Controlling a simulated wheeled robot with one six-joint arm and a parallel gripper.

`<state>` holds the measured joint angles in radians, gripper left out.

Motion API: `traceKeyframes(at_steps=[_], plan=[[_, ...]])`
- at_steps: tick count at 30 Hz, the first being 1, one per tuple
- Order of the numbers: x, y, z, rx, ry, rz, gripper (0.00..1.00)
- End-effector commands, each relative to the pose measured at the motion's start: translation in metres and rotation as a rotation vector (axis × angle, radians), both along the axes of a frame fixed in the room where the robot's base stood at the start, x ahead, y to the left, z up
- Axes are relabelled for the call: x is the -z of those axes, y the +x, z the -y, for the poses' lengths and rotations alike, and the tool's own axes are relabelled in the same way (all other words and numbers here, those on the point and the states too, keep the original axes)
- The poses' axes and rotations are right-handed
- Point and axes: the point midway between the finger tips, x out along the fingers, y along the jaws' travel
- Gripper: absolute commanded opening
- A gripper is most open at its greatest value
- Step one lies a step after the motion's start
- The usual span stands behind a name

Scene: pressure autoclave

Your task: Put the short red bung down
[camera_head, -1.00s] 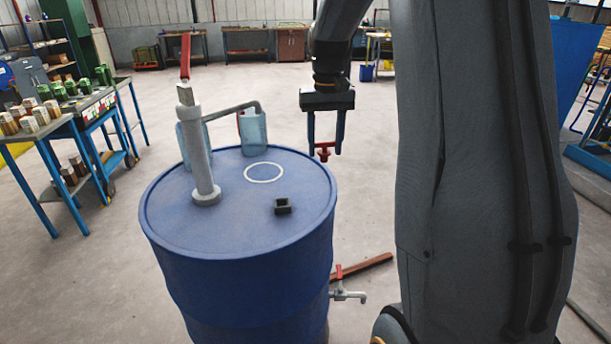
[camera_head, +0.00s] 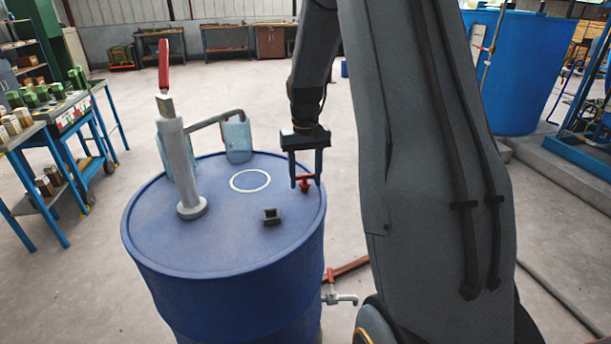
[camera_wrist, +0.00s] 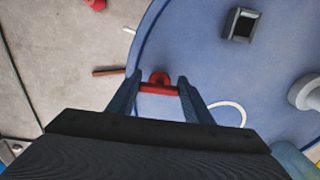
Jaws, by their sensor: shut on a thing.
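My gripper (camera_head: 305,182) points down over the right edge of the blue drum's lid (camera_head: 225,232), shut on the short red bung (camera_head: 304,187). In the wrist view the bung (camera_wrist: 159,82) shows between the two fingers, with the blue lid behind it. I cannot tell whether its lower end touches the lid. A white ring (camera_head: 250,181) is marked on the lid, left of the bung. A small dark square socket (camera_head: 271,216) stands on the lid, nearer the camera.
A grey pump post with a red handle (camera_head: 164,66) rises from the lid's left side, with a spout pipe and pale blue containers (camera_head: 237,142) behind. A tap (camera_head: 340,298) sticks out low on the drum's right. A workbench (camera_head: 60,125) with bottles stands far left.

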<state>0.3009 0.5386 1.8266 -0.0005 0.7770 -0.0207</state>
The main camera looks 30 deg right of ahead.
Motion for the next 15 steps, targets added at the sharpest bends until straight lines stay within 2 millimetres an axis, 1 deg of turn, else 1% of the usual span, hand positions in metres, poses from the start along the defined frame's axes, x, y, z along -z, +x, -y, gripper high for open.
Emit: traceKeyframes(at_steps=[10, 11, 12, 14, 15], plan=[[0.0033, 0.0001, -0.0001, 0.000, 0.000, 0.000, 0.24], [0.0035, 0.0001, -0.0001, 0.000, 0.000, 0.000, 0.48], [0.0031, 0.0001, 0.0000, 0.000, 0.000, 0.001, 0.55], [0.0030, 0.0001, 0.0000, 0.000, 0.000, 0.001, 0.65], [0.0030, 0.0001, 0.0000, 0.000, 0.000, 0.001, 0.65]])
